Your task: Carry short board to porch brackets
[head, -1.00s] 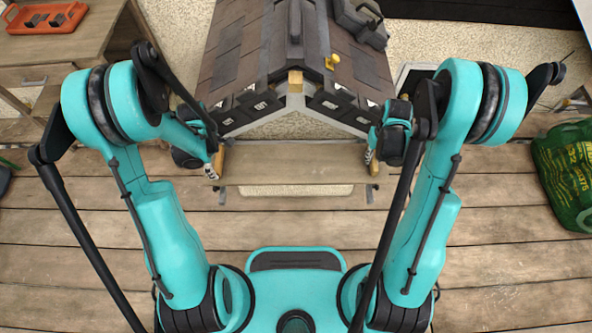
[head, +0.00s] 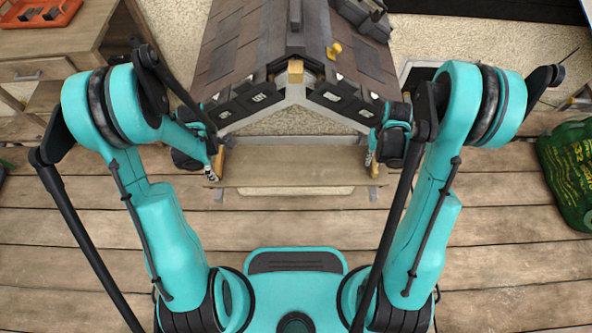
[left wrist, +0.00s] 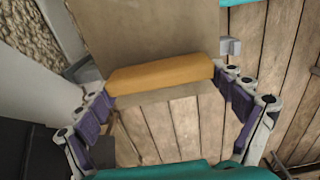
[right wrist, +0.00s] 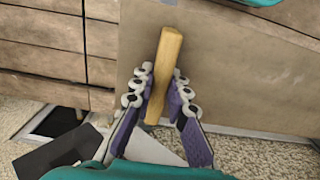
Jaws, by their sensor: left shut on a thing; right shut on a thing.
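The short board (head: 290,165) is a flat brown plank held level across the front of the small house, under its gable. Wooden grip blocks stand at its ends. My left gripper (head: 214,165) is shut on the left block, which shows orange in the left wrist view (left wrist: 160,76). My right gripper (head: 373,162) is shut on the right block, shown in the right wrist view (right wrist: 165,70). The grey porch brackets poke out past the board's near edge, left (head: 219,196) and right (head: 373,193). Most of each is hidden under the board; I cannot tell whether they touch.
The tiled roof (head: 240,50) rises just beyond the board, with dark tiles along the gable and a yellow piece (head: 334,50) on it. A wooden cabinet (head: 90,45) stands at left. A green bag (head: 572,175) lies at right. The plank floor before the board is clear.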

